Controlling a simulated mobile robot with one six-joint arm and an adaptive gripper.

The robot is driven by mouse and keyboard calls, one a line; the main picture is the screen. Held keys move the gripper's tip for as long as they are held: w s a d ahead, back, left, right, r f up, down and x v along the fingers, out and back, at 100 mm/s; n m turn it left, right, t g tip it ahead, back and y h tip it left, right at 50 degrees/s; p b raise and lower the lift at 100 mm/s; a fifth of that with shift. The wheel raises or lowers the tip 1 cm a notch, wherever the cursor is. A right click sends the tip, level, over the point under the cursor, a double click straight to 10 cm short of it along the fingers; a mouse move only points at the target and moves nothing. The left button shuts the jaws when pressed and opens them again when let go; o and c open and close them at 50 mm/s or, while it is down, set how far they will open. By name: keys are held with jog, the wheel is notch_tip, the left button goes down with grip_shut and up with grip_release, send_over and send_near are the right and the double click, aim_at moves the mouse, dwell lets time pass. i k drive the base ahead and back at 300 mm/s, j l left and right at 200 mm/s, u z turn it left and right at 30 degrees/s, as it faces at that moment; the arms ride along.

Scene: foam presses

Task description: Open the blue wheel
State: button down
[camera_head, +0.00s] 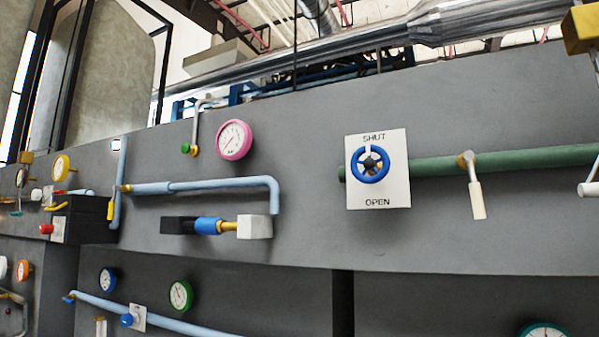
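The blue wheel (371,164) is mounted on a white plate (392,194) on the grey panel, right of centre in the head view. The plate reads SHUT above the wheel and OPEN below it. The wheel has a dark hub and spokes. I cannot tell from this view how far the wheel is turned. My gripper is not in view, and nothing touches the wheel.
A green pipe (520,159) runs behind the plate, with a white-handled lever (475,190) to the right. A pink gauge (234,140) and light blue pipe (220,184) are on the left. The panel (320,235) below the wheel is bare.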

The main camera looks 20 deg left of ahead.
aim_at(369, 163)
jog(key=u, duration=0.8)
